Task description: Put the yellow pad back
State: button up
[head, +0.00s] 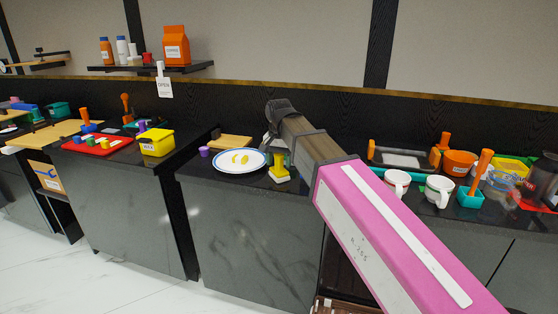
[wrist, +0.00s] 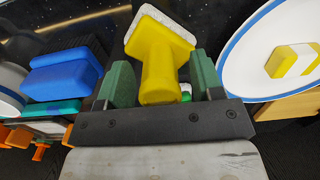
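The yellow pad (head: 279,174) has a yellow handle and a yellow base with a white face. In the head view it is at the counter's front, just right of the plate, below my gripper (head: 278,150). In the wrist view the yellow pad (wrist: 160,62) has its handle between the two green fingers of my gripper (wrist: 163,82). A gap shows between the handle and the right finger, and a thin one on the left, so the fingers look open around it. The arm partly hides the counter behind.
A blue-rimmed plate (head: 238,171) with yellow pieces stands close left of the pad; a purple cup (head: 205,151) is beyond it. White mugs (head: 396,182), an orange pot (head: 459,162) and a dark tray (head: 380,156) crowd the right. A yellow bin (head: 155,144) is on the left counter.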

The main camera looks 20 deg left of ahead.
notch_tip(320, 180, up, 12)
jog(key=shift+r, duration=0.2)
dwell(0.7)
